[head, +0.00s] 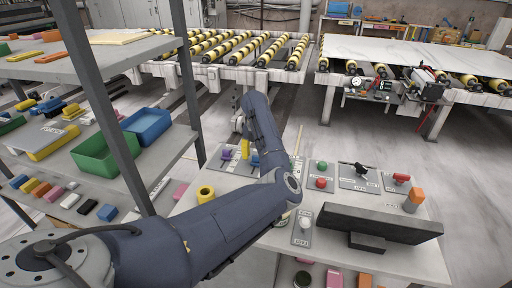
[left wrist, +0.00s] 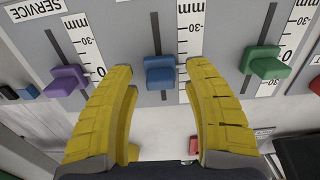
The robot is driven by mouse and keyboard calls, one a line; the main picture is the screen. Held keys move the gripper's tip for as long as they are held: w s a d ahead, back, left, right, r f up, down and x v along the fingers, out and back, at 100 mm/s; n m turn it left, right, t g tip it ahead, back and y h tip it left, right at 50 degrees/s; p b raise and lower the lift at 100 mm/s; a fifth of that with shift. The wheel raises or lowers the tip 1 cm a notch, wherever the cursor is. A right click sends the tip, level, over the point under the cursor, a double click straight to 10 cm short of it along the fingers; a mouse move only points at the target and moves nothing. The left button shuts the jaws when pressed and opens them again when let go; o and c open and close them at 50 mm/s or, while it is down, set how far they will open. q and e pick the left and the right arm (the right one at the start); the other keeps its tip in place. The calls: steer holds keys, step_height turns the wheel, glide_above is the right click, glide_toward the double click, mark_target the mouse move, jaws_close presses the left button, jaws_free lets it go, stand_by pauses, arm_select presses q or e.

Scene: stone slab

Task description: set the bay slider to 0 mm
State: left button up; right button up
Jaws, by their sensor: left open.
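The left wrist view shows a grey slider panel (left wrist: 125,30) with three slotted sliders. A purple knob (left wrist: 66,80) is at the left, a blue knob (left wrist: 160,73) in the middle and a green knob (left wrist: 265,64) at the right. Each has a white mm scale; the purple knob is near its 0 mark. A finger hides the blue knob's scale below -30. A SERVICE label (left wrist: 35,9) is at upper left; I cannot read which slider is the bay one. My left gripper (left wrist: 161,90) is open, its yellow fingers either side of the blue knob; contact is unclear. The gripper also shows over the panel in the head view (head: 245,148).
The bench (head: 420,235) holds red and green buttons, a lever panel (head: 358,177), an orange block (head: 413,199), a yellow cylinder (head: 206,194) and a dark monitor (head: 375,225). A shelf with green (head: 105,152) and blue bins stands left. Striped rollers are behind.

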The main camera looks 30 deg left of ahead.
arm_select(q)
step_height(320, 180, up, 11)
steer(key=shift+r, duration=0.2)
stand_by(0.3)
step_height(320, 180, up, 5)
glide_above(256, 156)
step_height(256, 156, down, 17)
steer(key=shift+a+f, duration=0.1)
stand_by(0.9)
jaws_close()
stand_by(0.5)
stand_by(0.3)
